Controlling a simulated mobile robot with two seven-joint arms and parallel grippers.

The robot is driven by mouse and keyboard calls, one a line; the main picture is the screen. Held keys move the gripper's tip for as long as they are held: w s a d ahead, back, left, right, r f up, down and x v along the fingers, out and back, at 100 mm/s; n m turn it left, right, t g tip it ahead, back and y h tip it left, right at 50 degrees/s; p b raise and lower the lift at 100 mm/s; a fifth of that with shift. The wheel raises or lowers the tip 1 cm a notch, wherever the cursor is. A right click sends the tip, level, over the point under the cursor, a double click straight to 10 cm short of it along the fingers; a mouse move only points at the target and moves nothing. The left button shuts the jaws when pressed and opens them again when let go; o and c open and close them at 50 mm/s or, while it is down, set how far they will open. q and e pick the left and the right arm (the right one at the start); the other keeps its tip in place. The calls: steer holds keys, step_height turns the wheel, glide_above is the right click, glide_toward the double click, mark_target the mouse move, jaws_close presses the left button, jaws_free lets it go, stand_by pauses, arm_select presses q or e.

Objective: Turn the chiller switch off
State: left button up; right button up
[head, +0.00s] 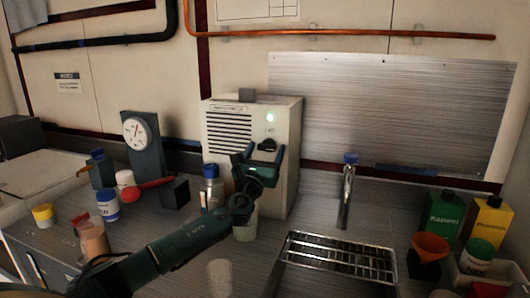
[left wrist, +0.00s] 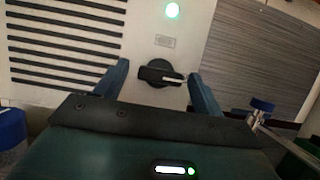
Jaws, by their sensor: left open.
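The chiller (head: 285,190) is a pale box with dark vent slots on the counter against the wall. Its green light (head: 270,117) is lit and also shows in the left wrist view (left wrist: 172,10). Its switch is a black rotary knob (left wrist: 160,74) with a white line lying nearly level in the left wrist view. The knob shows small in the head view (head: 268,145). My left gripper (head: 265,155) is open in front of the chiller, one finger on each side of the knob. I cannot tell whether the fingers touch it. My right gripper is out of view.
A gauge stand (head: 150,155) with a red handle and several jars stand to the left. A blue-topped tap (head: 347,190) and a wire rack (head: 340,256) are to the right. Green (head: 442,218) and yellow (head: 487,220) containers and an orange funnel (head: 431,246) stand at the far right.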

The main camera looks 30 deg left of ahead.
arm_select(q)
steer(key=c, duration=1)
steer(key=shift+o, duration=0.2)
